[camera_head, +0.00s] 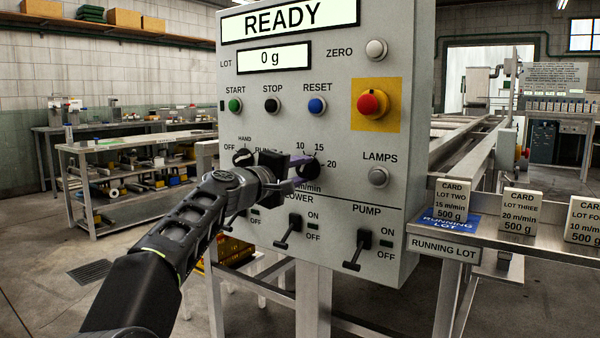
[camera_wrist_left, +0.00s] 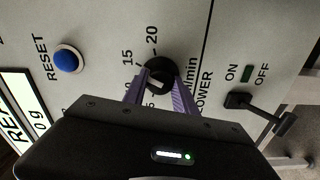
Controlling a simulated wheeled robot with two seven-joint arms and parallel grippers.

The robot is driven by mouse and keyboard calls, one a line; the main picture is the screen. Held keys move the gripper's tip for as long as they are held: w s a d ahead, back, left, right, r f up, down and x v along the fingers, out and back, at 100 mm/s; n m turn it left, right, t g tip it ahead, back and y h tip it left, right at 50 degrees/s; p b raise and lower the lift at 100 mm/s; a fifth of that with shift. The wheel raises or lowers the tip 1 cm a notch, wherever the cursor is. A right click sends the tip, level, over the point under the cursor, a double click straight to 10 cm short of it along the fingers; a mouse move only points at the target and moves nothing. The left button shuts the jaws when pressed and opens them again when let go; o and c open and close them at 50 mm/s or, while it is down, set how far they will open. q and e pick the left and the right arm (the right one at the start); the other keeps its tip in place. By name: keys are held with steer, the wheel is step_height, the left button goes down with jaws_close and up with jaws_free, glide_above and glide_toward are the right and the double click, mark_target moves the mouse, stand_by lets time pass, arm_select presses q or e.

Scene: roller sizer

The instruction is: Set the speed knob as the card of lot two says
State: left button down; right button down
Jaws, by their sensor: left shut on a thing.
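The speed knob (camera_head: 309,169) is a black dial on the grey control panel, with 10, 15 and 20 around it and m/min below. It also shows in the left wrist view (camera_wrist_left: 158,66). My left gripper (camera_head: 298,169) is at the panel, its purple fingers either side of the knob and shut on it. The fingers hide part of the knob and scale, and I cannot tell exactly where its pointer stands. The card of lot two (camera_head: 453,199) reads 15 m/min, 500 g and stands upright on the blue running lot plate (camera_head: 440,223). My right gripper is not in view.
The panel also has start, stop and reset buttons, a red emergency button (camera_head: 371,104), the run switch (camera_head: 243,157) and lower levers (camera_head: 289,231). Its displays read READY and 0 g. The lot three card (camera_head: 520,210) and another card stand on the shelf to the right.

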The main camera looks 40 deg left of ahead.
arm_select(q)
steer(key=c, duration=1)
jaws_free()
steer(key=s, duration=0.7)
steer(key=shift+s+b, duration=0.4)
steer(key=shift+b, duration=0.05)
steer(key=shift+d, duration=0.1)
